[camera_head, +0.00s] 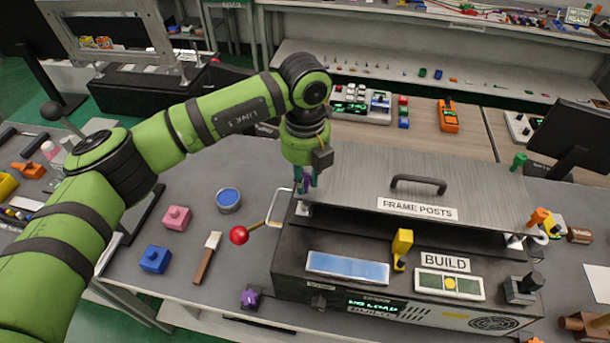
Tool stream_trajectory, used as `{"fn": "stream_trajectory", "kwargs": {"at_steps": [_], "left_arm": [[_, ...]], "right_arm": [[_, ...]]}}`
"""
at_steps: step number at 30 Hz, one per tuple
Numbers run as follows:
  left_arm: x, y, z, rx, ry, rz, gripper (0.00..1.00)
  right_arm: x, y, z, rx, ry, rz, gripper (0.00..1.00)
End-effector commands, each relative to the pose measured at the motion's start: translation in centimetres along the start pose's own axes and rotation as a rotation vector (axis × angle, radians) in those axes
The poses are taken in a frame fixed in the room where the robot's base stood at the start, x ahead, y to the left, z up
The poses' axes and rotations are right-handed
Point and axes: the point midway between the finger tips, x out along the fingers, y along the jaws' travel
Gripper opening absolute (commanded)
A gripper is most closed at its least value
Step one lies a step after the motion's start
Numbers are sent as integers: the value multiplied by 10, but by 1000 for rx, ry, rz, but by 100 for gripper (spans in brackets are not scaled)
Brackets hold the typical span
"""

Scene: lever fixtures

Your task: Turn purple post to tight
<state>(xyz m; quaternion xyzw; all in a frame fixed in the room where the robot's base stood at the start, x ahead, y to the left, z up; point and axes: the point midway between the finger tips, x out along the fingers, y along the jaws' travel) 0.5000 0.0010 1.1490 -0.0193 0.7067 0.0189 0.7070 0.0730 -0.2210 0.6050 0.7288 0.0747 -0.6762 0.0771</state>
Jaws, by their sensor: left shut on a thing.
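Most of the post is hidden by the gripper. A green post (518,161) and an orange post (538,216) stand at the plate's right side. My right gripper is not in view.
A lever with a red ball (239,235) sticks out left of the box. A purple knob (250,298) sits low at its left front. A yellow lever (402,244) stands on its front panel. A brush (207,258), pink block (176,217) and blue block (155,259) lie left.

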Motion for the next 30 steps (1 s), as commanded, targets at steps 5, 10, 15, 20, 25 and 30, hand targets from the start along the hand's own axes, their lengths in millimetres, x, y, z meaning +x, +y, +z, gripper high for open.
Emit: {"fn": "stream_trajectory", "kwargs": {"at_steps": [5, 10, 15, 20, 25, 30], "left_arm": [[3, 1, 1, 43, -5, 2, 0], [6, 0, 2, 140, -7, 2, 0], [7, 0, 2, 282, -7, 2, 0], [6, 0, 2, 434, -7, 2, 0], [5, -1, 1, 596, -6, 2, 0], [4, -1, 1, 757, -6, 2, 0]], "right_arm": [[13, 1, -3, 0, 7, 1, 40], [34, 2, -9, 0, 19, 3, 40], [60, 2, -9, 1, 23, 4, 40], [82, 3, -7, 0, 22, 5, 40], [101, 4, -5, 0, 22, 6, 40], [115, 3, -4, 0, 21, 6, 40]]}}
